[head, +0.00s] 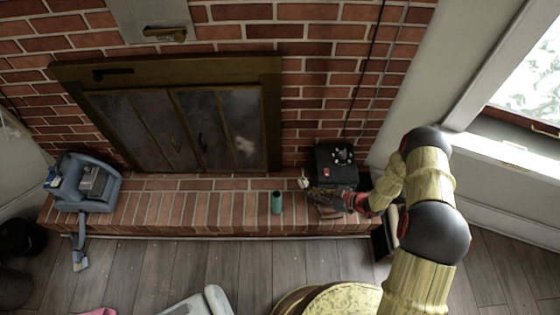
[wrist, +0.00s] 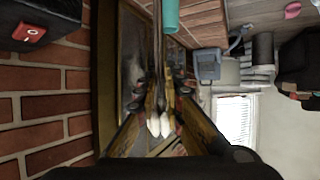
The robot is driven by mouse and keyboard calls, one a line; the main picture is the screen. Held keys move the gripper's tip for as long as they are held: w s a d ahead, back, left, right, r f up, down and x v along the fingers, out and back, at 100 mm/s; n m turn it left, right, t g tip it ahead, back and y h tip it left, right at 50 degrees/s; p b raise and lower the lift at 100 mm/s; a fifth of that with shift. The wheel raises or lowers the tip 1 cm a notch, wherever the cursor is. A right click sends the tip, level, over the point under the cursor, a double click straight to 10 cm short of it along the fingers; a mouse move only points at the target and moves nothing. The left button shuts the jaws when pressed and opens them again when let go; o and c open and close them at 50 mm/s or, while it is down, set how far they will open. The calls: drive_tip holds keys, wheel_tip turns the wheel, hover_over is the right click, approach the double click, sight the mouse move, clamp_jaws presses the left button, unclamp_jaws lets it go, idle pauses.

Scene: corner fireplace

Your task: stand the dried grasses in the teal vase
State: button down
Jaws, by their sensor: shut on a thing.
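The teal vase (head: 277,202) stands upright on the brick hearth, left of my gripper. It also shows at the top of the wrist view (wrist: 170,14), partly cut off by the frame. My gripper (head: 328,195) is shut on the dried grasses, with its fingers on either side of the stems in the wrist view (wrist: 160,90). The grasses' white tufts (wrist: 159,125) lie on the near side of the fingers in the wrist view, and the thin stems run up the picture. In the head view a pale tuft (head: 303,183) shows left of the fingers; the stems are hard to make out.
A black box (head: 336,166) stands on the hearth just behind my gripper. A blue-grey container (head: 88,182) sits at the hearth's left end. The fireplace doors (head: 190,130) are behind. A round yellow-topped table (head: 340,300) is in front.

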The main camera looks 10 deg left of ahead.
drive_tip(key=s+a+r+n+g+y, duration=0.2)
drive_tip(key=s+r, duration=0.3)
drive_tip(key=r, duration=0.3)
drive_tip(key=s+a+r+n+g+y, duration=0.3)
drive_tip(key=s+a+r+g, duration=0.1)
drive_tip(key=r, duration=0.3)
drive_tip(key=shift+s+a+r+g, duration=0.4)
drive_tip(key=shift+s+a, duration=0.05)
drive_tip(key=shift+s, duration=0.4)
